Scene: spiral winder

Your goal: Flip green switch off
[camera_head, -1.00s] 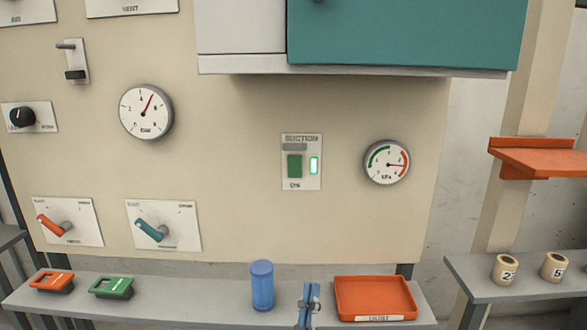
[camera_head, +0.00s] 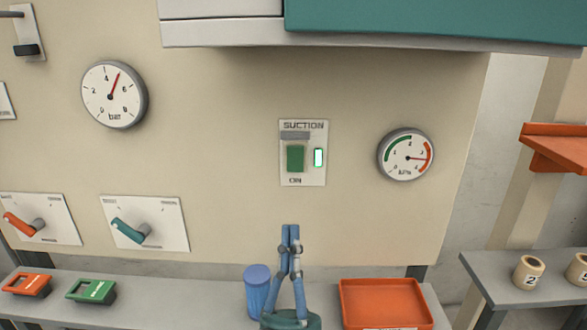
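The green switch (camera_head: 296,158) sits on a pale plate (camera_head: 289,178) labelled SUCTION above and ON below. A small indicator (camera_head: 318,158) beside it glows white with a green edge. My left gripper (camera_head: 290,230) is below the switch plate and apart from it in the picture. Its two blue fingers point up and lie together, with nothing seen between them. My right gripper is not in view.
A teal cabinet with a grey ledge (camera_head: 360,38) overhangs the panel above the switch. A dial (camera_head: 405,155) is right of it. A blue cylinder (camera_head: 258,292) and orange tray (camera_head: 385,302) stand on the shelf below. The panel around the plate is clear.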

